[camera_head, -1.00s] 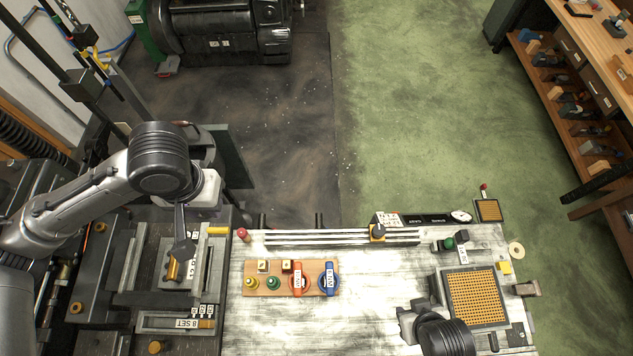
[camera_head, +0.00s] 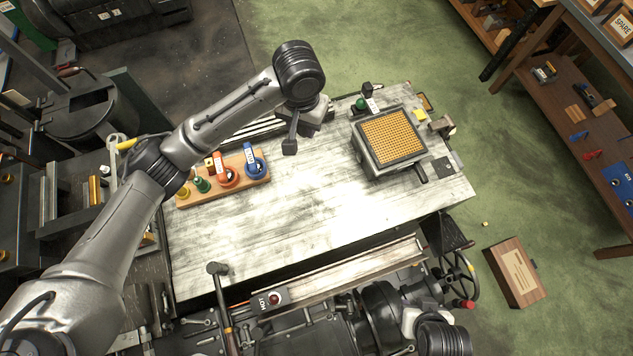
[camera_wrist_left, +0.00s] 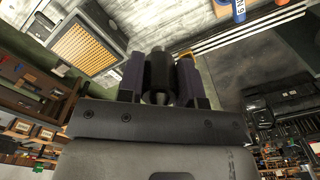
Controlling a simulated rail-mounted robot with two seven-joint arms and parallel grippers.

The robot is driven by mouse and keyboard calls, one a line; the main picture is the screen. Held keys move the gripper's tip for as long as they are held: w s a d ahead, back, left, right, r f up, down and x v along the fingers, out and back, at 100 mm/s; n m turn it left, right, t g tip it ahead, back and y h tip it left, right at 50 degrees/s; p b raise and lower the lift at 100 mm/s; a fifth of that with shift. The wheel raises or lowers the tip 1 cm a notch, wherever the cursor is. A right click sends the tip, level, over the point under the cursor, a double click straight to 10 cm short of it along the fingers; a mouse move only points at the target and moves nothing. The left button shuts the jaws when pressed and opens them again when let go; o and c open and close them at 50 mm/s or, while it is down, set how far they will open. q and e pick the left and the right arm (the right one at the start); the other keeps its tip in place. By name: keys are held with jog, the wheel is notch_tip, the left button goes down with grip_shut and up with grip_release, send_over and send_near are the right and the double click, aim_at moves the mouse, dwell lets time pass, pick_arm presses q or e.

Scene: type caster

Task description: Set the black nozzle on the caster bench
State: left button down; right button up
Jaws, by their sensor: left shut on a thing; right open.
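My left gripper (camera_head: 290,146) is over the back middle of the pale, worn bench top (camera_head: 310,190), to the right of the blue ring piece. In the left wrist view the gripper (camera_wrist_left: 159,80) is shut on a dark cylindrical piece, the black nozzle (camera_wrist_left: 158,72), between its two fingers. In the head view the nozzle cannot be made out apart from the dark fingertips. Part of my right arm shows at the bottom right edge; its gripper fingers are not visible.
A wooden rack (camera_head: 225,182) with yellow, green, orange and blue pieces stands at the bench's left. A framed orange grid (camera_head: 393,138) sits at the right, with a green knob (camera_head: 360,104) behind it. The middle and front of the bench top are clear.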

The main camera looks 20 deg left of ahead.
pick_arm(q)
jog(key=w+d+f+b, duration=0.2)
jog(key=f+b, duration=0.1)
jog(key=f, duration=0.4)
jog(key=w+d+f+b, duration=0.1)
jog(key=f+b, duration=0.1)
jog(key=f, duration=0.5)
jog(key=m+b, duration=0.1)
jog(key=b, duration=0.3)
send_over(300, 159)
notch_tip(300, 159, down, 14)
jog(key=shift+d+f, duration=0.15)
jog(key=shift+f, duration=2.1)
pick_arm(e)
notch_tip(300, 159, down, 11)
jog(key=shift+w+a, duration=0.2)
pick_arm(q)
jog(key=shift+f, duration=0.25)
pick_arm(e)
jog(key=shift+d, duration=0.15)
pick_arm(q)
jog(key=c, duration=0.8)
grip_release()
